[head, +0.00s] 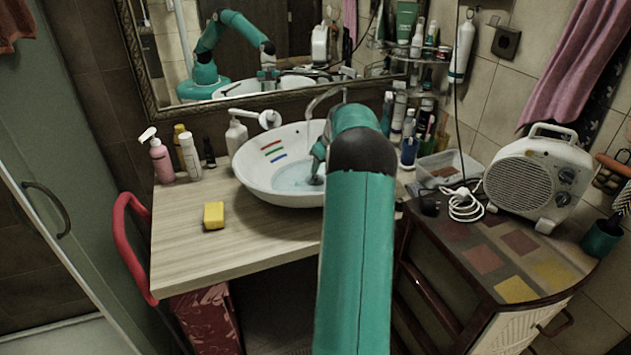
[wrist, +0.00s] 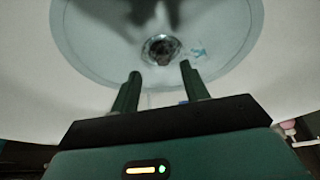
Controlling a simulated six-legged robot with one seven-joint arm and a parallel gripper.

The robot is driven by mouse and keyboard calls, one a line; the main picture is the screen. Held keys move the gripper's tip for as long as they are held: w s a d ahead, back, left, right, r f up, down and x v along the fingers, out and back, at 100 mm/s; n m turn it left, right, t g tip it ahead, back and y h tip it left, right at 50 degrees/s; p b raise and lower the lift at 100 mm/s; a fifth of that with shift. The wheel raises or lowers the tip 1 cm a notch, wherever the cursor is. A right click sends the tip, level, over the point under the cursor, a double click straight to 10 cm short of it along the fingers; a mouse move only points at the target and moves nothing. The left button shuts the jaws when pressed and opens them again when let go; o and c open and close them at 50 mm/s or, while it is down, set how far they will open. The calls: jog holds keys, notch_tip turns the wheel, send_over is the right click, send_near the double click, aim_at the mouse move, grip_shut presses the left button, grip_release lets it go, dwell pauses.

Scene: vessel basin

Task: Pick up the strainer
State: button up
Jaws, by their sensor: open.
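The white oval basin (head: 248,178) stands on the wooden counter and holds shallow, pale blue water. In the wrist view, a round metal piece with a dark centre (wrist: 161,49), which looks like the strainer, lies at the bottom of the basin (wrist: 285,60). My gripper (wrist: 160,70) is open and empty, its two fingers pointing toward this piece. The fingertips appear above it and apart from it; the exact gap is unclear. In the head view my arm hides most of the gripper and the strainer. A small blue mark (wrist: 198,52) shows right of the strainer.
A yellow sponge (head: 213,215) lies on the counter, left of the basin. A pink bottle (head: 161,162) and other bottles stand at the back left. Several bottles crowd the right side. A fan heater (head: 538,178) stands on the right cabinet. The counter's front left is clear.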

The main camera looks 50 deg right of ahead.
aim_at(316, 176)
jog(key=shift+w+a+f, duration=0.1)
jog(key=shift+w+f, duration=0.2)
jog(key=x, duration=0.4)
jog(key=shift+w+f, duration=0.25)
jog(key=shift+w, duration=0.05)
grip_shut()
